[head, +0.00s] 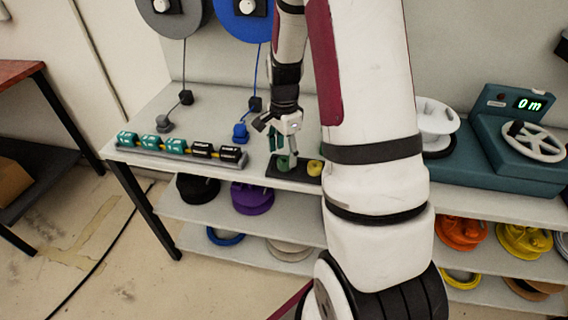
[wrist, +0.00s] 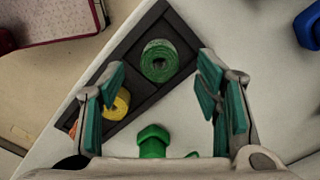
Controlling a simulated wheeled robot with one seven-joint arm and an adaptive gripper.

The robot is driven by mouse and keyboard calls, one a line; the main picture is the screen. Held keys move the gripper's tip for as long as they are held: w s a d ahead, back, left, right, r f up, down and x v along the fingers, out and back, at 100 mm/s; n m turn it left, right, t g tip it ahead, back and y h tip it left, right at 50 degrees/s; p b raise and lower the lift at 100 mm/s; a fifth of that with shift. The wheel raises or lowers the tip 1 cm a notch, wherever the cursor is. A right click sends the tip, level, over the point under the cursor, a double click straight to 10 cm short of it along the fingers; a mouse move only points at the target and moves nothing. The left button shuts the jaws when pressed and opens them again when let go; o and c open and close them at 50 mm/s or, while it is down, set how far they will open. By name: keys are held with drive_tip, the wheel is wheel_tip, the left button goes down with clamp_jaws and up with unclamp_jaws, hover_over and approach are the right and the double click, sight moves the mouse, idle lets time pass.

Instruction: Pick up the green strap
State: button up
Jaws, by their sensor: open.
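The green strap (wrist: 160,62) is a small roll in a dark tray (wrist: 186,38) on the white bench. In the head view the roll (head: 284,163) sits at the left part of the tray (head: 272,172), partly behind my fingers. My gripper (wrist: 161,80) is open and empty, its teal fingers spread to either side of the roll in the wrist view. In the head view my gripper (head: 281,148) points down over the tray. I cannot tell how far the fingertips are above the strap.
A yellow roll (wrist: 117,104) shares the tray, with my left finger partly over it. A green bolt-like piece (wrist: 153,140) shows near my gripper's base. A blue block (head: 240,132) and a rack of labelled teal and black blocks (head: 163,147) stand left. The bench edge is close.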

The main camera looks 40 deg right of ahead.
drive_tip(key=shift+f, duration=1.2)
drive_tip(key=c, duration=0.9)
drive_tip(key=shift+r, duration=0.15)
